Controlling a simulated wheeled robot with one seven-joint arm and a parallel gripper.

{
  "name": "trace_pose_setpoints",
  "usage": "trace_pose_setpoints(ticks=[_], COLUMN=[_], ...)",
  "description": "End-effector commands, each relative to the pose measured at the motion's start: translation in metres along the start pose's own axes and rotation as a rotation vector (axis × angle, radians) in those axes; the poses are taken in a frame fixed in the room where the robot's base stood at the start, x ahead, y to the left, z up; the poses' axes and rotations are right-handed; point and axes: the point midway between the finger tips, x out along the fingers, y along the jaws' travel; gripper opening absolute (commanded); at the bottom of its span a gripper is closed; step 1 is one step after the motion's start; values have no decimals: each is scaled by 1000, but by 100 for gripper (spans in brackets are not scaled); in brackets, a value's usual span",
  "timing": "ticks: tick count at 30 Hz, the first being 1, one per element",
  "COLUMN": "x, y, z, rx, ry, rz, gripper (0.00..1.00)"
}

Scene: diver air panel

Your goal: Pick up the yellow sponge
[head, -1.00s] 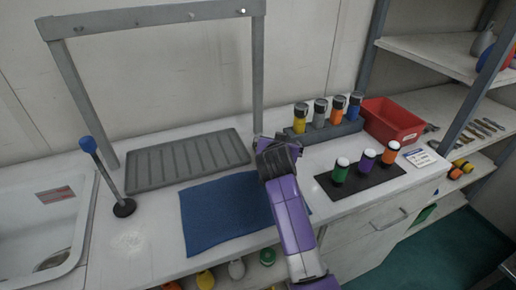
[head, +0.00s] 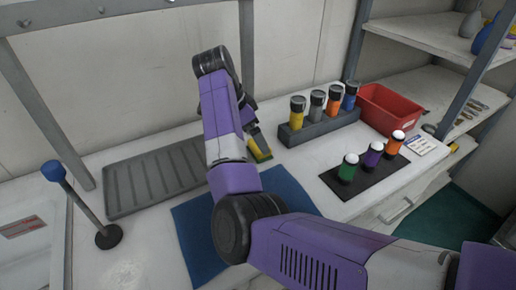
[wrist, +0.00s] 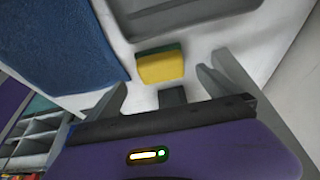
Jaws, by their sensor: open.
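The yellow sponge (wrist: 160,67), with a green layer along one edge, lies on the white counter close to the blue mat. In the wrist view it sits just beyond my fingertips, in line with the gap between them. In the head view a small part of the sponge (head: 260,149) shows beside my forearm; the rest is hidden. My gripper (wrist: 163,82) is open and empty, apart from the sponge. In the head view my arm covers most of the gripper.
A blue mat (head: 285,188) and a grey ribbed tray (head: 150,180) lie on the counter. A rack with several capped bottles (head: 318,128), a red bin (head: 390,108) and a dark mat with bottles (head: 365,178) stand right. A blue-topped post (head: 75,195) stands left.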

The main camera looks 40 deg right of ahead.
Motion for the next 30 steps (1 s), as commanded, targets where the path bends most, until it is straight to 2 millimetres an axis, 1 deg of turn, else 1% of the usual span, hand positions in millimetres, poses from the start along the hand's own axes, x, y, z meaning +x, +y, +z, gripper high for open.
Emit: trace_pose_setpoints(ticks=[10,14,20,23,24,26,27,30], x=[45,52,52,52,52,52,52,52], y=[-2,-2,-3,-3,-3,-3,-3,-3], z=[-1,-1,0,0,0,0,0,0], rx=[-3,-1,-2,-2,-2,-2,-2,-2], ry=[0,0,0,0,0,0,0,0], rz=[0,-1,-2,-2,-2,-2,-2,-2], gripper=[100,100,100,82,74,63,55,36])
